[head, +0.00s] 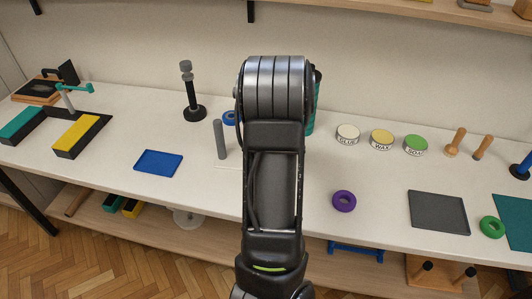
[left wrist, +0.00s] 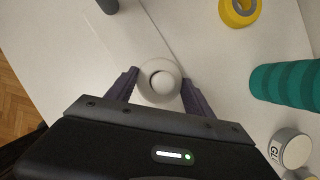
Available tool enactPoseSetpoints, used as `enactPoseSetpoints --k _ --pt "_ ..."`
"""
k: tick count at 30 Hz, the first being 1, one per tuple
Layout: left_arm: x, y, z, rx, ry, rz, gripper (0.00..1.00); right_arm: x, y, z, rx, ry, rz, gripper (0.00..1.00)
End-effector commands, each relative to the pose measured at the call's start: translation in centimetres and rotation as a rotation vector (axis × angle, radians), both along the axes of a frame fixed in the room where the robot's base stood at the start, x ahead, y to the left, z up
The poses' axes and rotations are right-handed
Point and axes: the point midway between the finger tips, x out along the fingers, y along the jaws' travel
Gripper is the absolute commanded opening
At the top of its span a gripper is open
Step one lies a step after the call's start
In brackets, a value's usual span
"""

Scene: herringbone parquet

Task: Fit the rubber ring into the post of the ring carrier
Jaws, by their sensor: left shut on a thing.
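My left gripper (left wrist: 159,84) is shut on a pale grey-white ring (left wrist: 145,91), one finger on each side, in the left wrist view. A pale surface shows through its round hole. A plain grey post (head: 220,139) stands upright on a thin pale base plate (head: 228,166) in the head view, left of my arm. A dark grey end, probably this post, shows at the top of the left wrist view (left wrist: 108,5), apart from the held ring. In the head view my arm hides the gripper and ring. My right gripper is not in view.
Near the post lie a blue ring (head: 229,118) and, in the wrist view, a yellow ring (left wrist: 239,10). A ribbed teal cylinder (left wrist: 286,84) and labelled tins (head: 348,134) stand right. A blue tray (head: 158,163), black stand (head: 194,112) and purple ring (head: 344,201) are also on the bench.

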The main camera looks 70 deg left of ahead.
Motion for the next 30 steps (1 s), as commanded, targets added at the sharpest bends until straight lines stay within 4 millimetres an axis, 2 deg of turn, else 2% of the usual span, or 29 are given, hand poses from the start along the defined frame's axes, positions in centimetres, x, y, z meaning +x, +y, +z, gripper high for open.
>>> enactPoseSetpoints --k 2,3,11,23,30 --pt "0.0 0.0 -0.3 0.0 0.001 0.0 0.21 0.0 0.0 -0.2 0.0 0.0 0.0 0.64" --pt "0.0 0.0 -0.2 0.0 0.001 0.0 0.64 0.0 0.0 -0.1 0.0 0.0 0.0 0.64" --pt "-0.1 -0.1 -0.2 -0.002 0.002 0.0 0.85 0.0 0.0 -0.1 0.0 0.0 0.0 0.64" --pt "-0.1 -0.1 -0.3 -0.004 0.004 -0.001 0.86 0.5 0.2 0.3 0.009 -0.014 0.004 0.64" --pt "0.4 -1.3 3.0 0.002 -0.003 -0.002 0.86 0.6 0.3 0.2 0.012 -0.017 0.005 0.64"
